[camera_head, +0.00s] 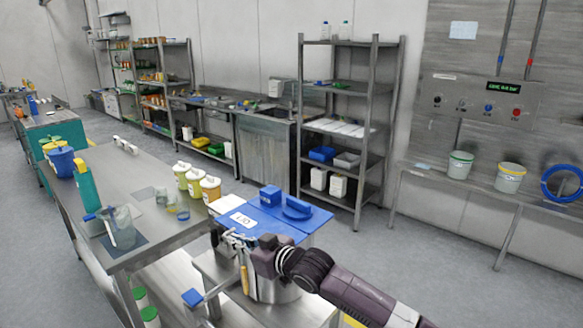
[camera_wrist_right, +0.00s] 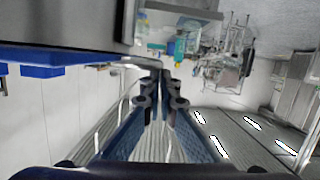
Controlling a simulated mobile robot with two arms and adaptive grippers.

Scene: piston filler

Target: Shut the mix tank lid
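A round steel vessel (camera_head: 275,291), which looks like the mix tank, stands at the lower middle of the head view, partly hidden by my right arm. I cannot make out its lid clearly. My right gripper (camera_head: 231,239) is above the vessel's left side, beside the front edge of a blue board. In the right wrist view its two fingers (camera_wrist_right: 160,82) lie close together. A bent steel bar (camera_wrist_right: 138,62) meets the fingertips there; whether it is gripped is unclear. A steel panel with a dark edge (camera_wrist_right: 75,22) fills the upper left. My left gripper is not in view.
The blue board (camera_head: 318,217) behind the gripper carries a blue box (camera_head: 270,195) and a white label (camera_head: 243,220). A blue-ended lever (camera_head: 193,297) sticks out at lower left. The steel table (camera_head: 150,185) at left holds jars and a jug (camera_head: 120,230). Floor at right is clear.

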